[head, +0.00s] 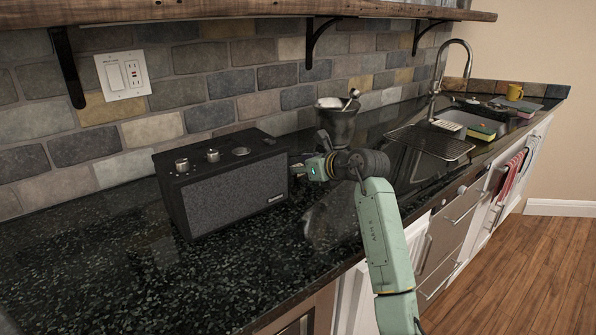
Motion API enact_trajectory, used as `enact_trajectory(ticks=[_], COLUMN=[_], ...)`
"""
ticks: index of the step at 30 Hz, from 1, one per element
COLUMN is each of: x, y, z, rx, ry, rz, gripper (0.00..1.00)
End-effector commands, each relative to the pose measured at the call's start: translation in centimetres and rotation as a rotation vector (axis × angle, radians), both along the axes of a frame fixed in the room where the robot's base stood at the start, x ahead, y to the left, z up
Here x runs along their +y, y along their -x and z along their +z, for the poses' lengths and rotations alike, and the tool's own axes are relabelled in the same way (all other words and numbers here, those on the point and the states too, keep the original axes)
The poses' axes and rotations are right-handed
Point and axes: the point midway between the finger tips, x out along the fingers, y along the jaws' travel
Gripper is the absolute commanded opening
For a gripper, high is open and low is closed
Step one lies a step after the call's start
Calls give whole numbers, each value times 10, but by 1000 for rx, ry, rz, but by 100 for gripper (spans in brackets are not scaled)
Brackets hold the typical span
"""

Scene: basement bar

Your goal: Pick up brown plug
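I cannot make out a brown plug in the head view. My gripper (299,168) is above the dark speckled counter, by the right end of a black speaker (238,185). It points left in the picture, towards the speaker. Its fingers are small and dark against the counter, so I cannot tell if they are open or hold anything. My wrist and arm hide part of the counter behind them.
A dark vessel (338,118) with a metal top stands just behind my wrist. A wall outlet plate (123,76) is above the speaker. A drying rack (430,142), sink and tap (440,80) are further right. The counter's front left (110,270) is clear.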

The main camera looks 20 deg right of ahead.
Motion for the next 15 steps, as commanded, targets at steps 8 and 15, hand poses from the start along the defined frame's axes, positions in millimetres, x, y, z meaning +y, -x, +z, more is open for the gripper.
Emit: enact_trajectory(ticks=[8, 15], x=[0, 0], y=[0, 0], z=[0, 0], rx=[0, 0], ry=[0, 0], rz=[0, 0], gripper=[32, 16])
